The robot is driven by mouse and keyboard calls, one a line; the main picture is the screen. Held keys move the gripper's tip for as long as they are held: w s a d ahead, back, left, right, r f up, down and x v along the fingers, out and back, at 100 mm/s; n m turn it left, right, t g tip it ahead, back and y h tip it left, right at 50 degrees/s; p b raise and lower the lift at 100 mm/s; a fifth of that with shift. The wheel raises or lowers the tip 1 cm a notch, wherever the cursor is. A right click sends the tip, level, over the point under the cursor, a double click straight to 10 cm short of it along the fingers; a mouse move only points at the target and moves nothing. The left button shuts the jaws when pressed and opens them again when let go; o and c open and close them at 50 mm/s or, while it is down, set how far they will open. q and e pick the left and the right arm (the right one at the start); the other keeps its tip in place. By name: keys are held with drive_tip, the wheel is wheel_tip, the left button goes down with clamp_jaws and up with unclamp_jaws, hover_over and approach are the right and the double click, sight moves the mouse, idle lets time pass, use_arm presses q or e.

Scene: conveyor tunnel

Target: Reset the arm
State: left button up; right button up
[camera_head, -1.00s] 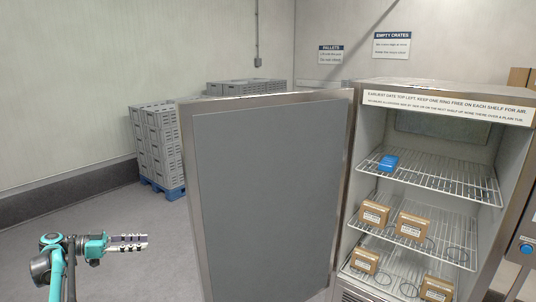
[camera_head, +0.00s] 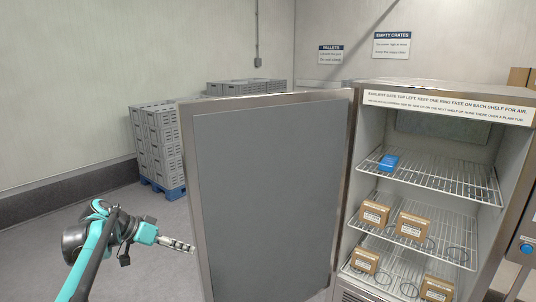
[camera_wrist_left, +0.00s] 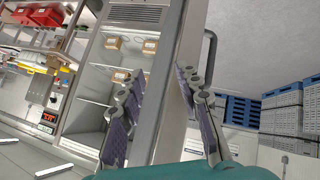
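My left gripper (camera_head: 192,247) is at the lower left of the head view, pointing right and slightly down, just left of the open fridge door's free edge. The door's edge and a dark handle (camera_wrist_left: 211,55) show beyond the fingers in the wrist view; I cannot tell the exact distance. My right gripper is not in view.
The fridge's wire shelves hold a blue pack (camera_head: 388,162) on top and several brown boxes (camera_head: 412,226) below. Grey crates (camera_head: 160,143) stand on a blue pallet (camera_head: 172,190) at the back left. Red crates (camera_wrist_left: 38,14) show in the wrist view. Floor left of the door is clear.

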use_arm(q)
drive_tip(key=s+d+f+n+y, duration=0.2)
drive_tip(key=s+d+y, duration=0.15)
drive_tip(key=s, duration=0.45)
drive_tip(key=s+d+f+n+y, duration=0.2)
drive_tip(key=s+d, duration=0.2)
drive_tip(key=s, duration=0.5)
drive_tip(key=s+f+n+t+y, duration=0.1)
drive_tip(key=s+f+t+y, duration=0.1)
drive_tip(key=s+f, duration=0.5)
drive_tip(key=s, duration=0.5)
drive_tip(key=shift+f+n+y, duration=0.25)
drive_tip(key=shift+n+y, duration=0.1)
drive_tip(key=shift+n, duration=0.05)
